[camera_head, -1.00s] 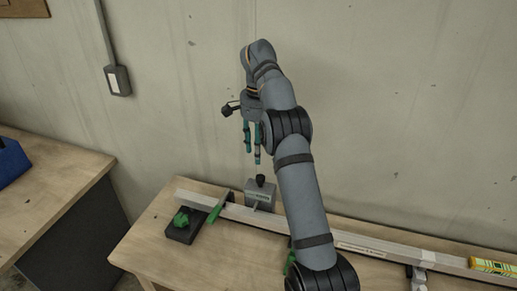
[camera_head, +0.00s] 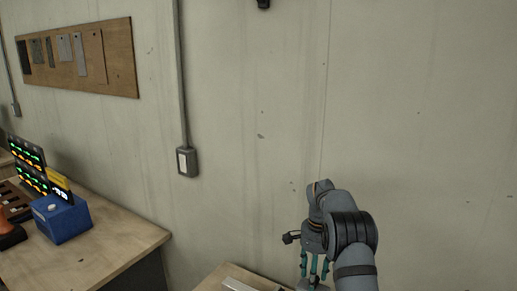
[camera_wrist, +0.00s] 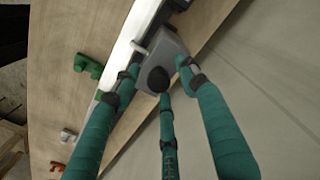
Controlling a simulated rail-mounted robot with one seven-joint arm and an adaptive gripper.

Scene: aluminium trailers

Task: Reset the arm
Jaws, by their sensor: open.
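My gripper (camera_head: 314,274) is at the lower right of the head view, with its teal fingers pointing down beside the wall. In the wrist view my gripper (camera_wrist: 158,84) has its fingers spread apart with nothing held. Beyond the fingertips is a grey block (camera_wrist: 170,50) with a black knob (camera_wrist: 159,79). It appears apart from the fingers, though the exact gap cannot be told. My arm is bent, and its lower part is cut off by the head view's bottom edge.
A pale metal bar (camera_wrist: 137,38) lies on the wooden bench (camera_wrist: 75,25), with a green piece (camera_wrist: 88,66) beside it. At left in the head view, another bench (camera_head: 110,240) holds a blue box (camera_head: 62,220). A tool board (camera_head: 119,60) hangs on the wall.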

